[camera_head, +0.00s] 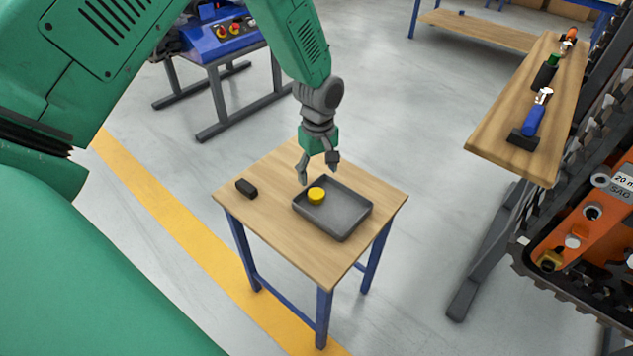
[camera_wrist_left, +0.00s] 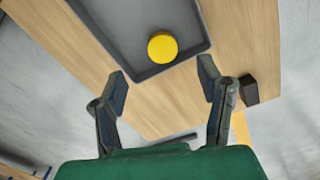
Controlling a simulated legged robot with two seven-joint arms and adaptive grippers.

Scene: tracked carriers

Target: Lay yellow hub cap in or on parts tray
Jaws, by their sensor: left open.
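The yellow hub cap (camera_head: 316,195) lies in the grey parts tray (camera_head: 345,214), near the tray's left corner in the head view. The tray sits on a small wooden table. In the left wrist view the hub cap (camera_wrist_left: 162,47) rests on the tray floor close to the rim of the tray (camera_wrist_left: 172,66). My left gripper (camera_head: 318,176) is open and empty, above the tray's far left edge. In the wrist view its fingers (camera_wrist_left: 162,92) are spread wide, with the hub cap beyond them and apart from them. My right gripper is not in view.
A small black block (camera_head: 246,188) lies on the table (camera_head: 287,241) left of the tray. A wooden bench (camera_head: 509,130) with tools stands at the right, beside an orange tracked machine (camera_head: 577,240). A blue control unit (camera_head: 222,35) stands behind. Open floor surrounds the table.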

